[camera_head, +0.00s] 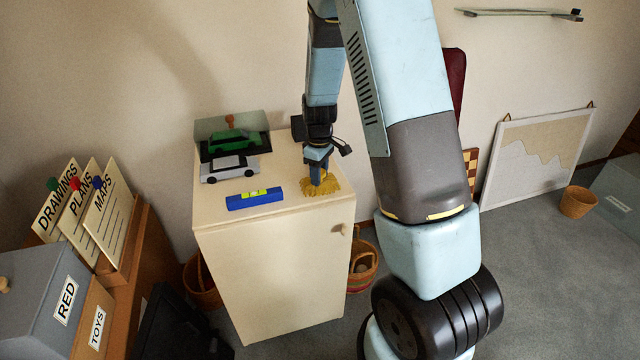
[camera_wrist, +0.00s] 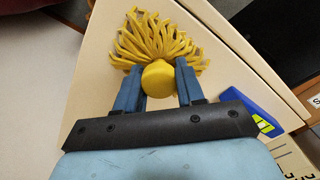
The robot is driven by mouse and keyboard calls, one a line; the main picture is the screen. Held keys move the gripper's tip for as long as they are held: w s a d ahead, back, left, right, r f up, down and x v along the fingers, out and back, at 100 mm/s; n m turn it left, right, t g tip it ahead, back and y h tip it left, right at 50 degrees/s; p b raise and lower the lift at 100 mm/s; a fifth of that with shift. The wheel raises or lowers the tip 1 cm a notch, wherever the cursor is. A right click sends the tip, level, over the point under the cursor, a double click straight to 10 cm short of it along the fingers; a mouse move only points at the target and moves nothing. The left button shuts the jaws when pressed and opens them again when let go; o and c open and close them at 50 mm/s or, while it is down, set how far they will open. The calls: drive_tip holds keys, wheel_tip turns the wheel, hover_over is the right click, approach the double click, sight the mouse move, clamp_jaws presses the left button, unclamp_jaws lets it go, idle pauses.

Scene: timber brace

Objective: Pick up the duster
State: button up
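The duster (camera_head: 330,186) lies on top of the cream cabinet (camera_head: 275,217), near its right front part. In the wrist view the duster (camera_wrist: 158,76) shows yellow strands fanned out and a round yellow knob. My gripper (camera_head: 319,180) is down at the duster, pointing at the cabinet top. In the wrist view my gripper (camera_wrist: 158,88) has its two blue fingers apart, one on each side of the knob. Narrow gaps seem to show between the fingers and the knob. The strands spread past the fingertips.
The cabinet has a small door knob (camera_head: 344,230). Baskets (camera_head: 362,262) stand on the floor beside it.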

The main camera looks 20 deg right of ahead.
drive_tip(key=shift+r, duration=0.1)
drive_tip(key=c, duration=0.6)
